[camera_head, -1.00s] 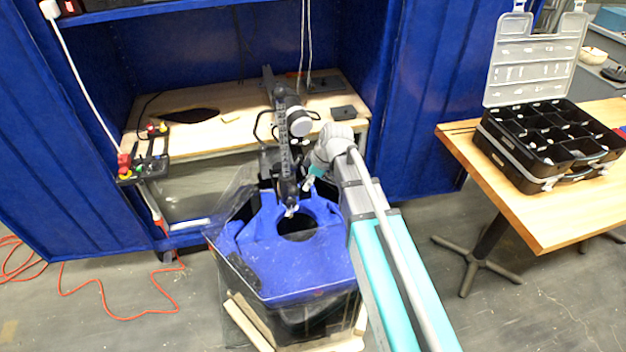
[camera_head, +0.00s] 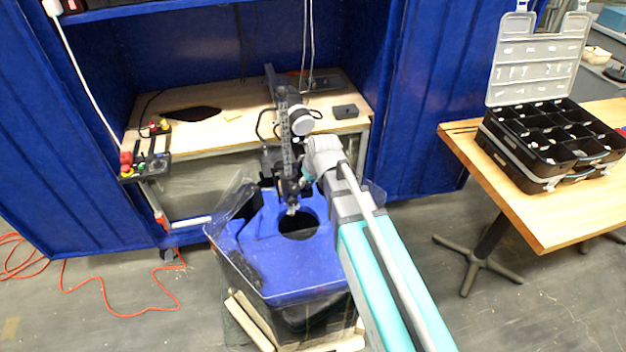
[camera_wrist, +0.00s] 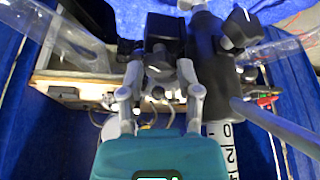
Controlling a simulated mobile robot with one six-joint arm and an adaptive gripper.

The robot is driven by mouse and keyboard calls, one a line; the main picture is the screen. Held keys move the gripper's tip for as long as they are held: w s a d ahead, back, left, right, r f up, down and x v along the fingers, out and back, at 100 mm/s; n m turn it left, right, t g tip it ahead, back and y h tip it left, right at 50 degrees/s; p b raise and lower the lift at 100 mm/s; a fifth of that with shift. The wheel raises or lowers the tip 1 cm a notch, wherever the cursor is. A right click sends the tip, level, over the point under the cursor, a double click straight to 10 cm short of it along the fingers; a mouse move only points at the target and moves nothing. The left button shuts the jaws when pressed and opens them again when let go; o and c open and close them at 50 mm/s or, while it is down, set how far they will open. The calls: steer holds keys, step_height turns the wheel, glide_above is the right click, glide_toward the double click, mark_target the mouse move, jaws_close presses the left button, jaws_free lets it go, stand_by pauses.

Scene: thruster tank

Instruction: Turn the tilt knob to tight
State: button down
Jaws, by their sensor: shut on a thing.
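My gripper (camera_wrist: 160,70) fills the lower middle of the wrist view, with its two grey fingers closed on a small dark knob (camera_wrist: 159,61). This appears to be the tilt knob; its markings cannot be read. In the head view my gripper (camera_head: 308,177) is beside the right side of the dark upright thruster mount (camera_head: 286,150), which mostly hides the knob. The mount stands over the blue top (camera_head: 262,262) of the tank. Another black knob (camera_wrist: 241,27) sits at the upper right of the wrist view, apart from my fingers.
A numbered scale (camera_wrist: 227,145) runs down beside my gripper, with a grey bar (camera_wrist: 275,122) to its right. A wooden bench (camera_head: 215,130) stands behind the tank, with a switch box (camera_head: 145,165) at its left. An open organizer case (camera_head: 550,140) sits on the right table.

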steer(key=shift+w+m, duration=0.15)
steer(key=shift+m, duration=0.15)
steer(key=shift+c, duration=1.5)
jaws_free()
